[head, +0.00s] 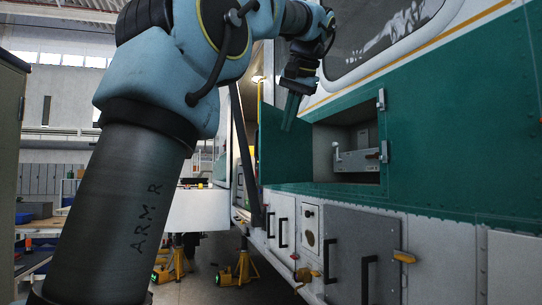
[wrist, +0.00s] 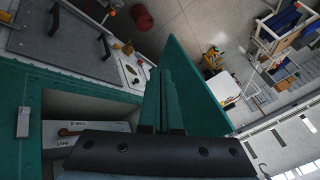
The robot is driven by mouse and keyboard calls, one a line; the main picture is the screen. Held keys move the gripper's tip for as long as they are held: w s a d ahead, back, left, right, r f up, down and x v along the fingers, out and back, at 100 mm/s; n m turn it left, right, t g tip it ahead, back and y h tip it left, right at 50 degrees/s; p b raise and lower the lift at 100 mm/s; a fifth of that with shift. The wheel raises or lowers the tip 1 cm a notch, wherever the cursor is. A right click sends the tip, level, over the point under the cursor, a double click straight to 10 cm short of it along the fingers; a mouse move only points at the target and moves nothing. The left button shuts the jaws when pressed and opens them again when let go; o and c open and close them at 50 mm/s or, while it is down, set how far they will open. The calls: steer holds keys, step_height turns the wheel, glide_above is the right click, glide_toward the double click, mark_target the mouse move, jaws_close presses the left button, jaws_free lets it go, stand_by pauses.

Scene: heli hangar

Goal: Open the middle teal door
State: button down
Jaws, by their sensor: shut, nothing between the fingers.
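The middle teal door (head: 284,150) stands swung outward on the left side of its compartment (head: 347,155), which is open and shows a grey fitting inside. In the wrist view the door (wrist: 198,85) is a teal panel angled away from the vehicle side. My gripper (head: 288,126) is shut and empty, its fingers pointing down near the upper part of the open door. In the wrist view the gripper (wrist: 163,72) lies between the opening and the door panel, close to the panel's inner face; I cannot tell whether it touches.
Grey lower doors with black handles (head: 366,280) and an orange-yellow latch (head: 404,257) are below the opening. Yellow jack stands (head: 238,270) are on the floor at the left. A workbench (head: 35,262) is at the far left.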

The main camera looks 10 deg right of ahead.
glide_toward(263, 170)
step_height(263, 170, down, 4)
steer(key=d, duration=0.2)
steer(key=shift+w+a+p, duration=0.55)
steer(key=shift+w+a, duration=0.65)
steer(key=shift+w, duration=0.15)
steer(key=w+a+m+h+p, duration=0.2)
steer(key=w+a+p, duration=0.8)
steer(key=w, duration=0.7)
steer(key=shift+a+m+p, duration=0.35)
steer(key=shift+a+m, duration=0.15)
steer(key=shift+a, duration=1.05)
